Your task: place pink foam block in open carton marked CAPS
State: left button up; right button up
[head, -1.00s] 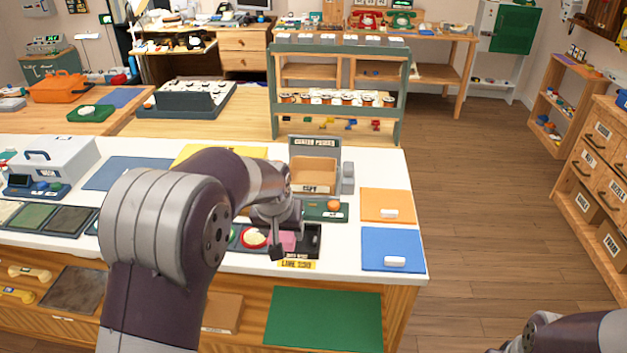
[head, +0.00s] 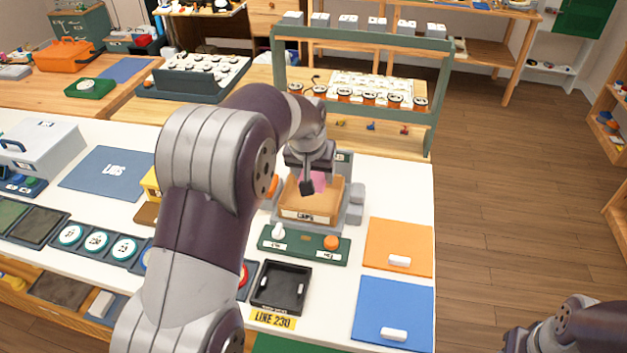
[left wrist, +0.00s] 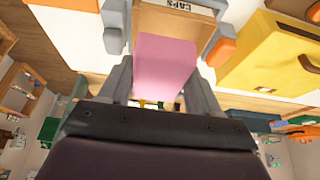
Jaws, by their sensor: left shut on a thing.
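The pink foam block (head: 318,181) is in my left gripper (head: 312,186), which is shut on it. In the head view they are over the open carton (head: 310,214), a tan box with a label on its front wall. In the left wrist view the pink block (left wrist: 165,62) sits between the two fingers (left wrist: 162,85). The carton (left wrist: 182,8) shows beyond it with the word CAPS. I cannot tell whether the block is above the rim or partly inside. My right gripper (head: 518,340) is at the lower right edge, and its fingers are not clear.
The carton stands in a grey holder (head: 352,212). Orange (head: 398,243) and blue (head: 394,308) mats lie right. A shelf rack (head: 440,95) stands behind.

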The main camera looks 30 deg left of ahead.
pick_arm(q)
jog(key=w+a+f, duration=0.1)
jog(key=a+f, duration=0.1)
jog(key=f, duration=0.1)
jog(key=w+a+f+p, duration=0.1)
jog(key=w+a+f, duration=0.1)
jog(key=f, duration=0.1)
jog(key=w+a+f, duration=0.1)
jog(key=a+f, duration=0.2)
jog(key=shift+w, duration=0.4)
jog(key=shift+w+f, duration=0.15)
jog(key=shift+f, duration=0.6)
jog(key=o, duration=1)
pick_arm(e)
jog(key=shift+s+r, duration=0.3)
jog(key=shift+r, duration=0.35)
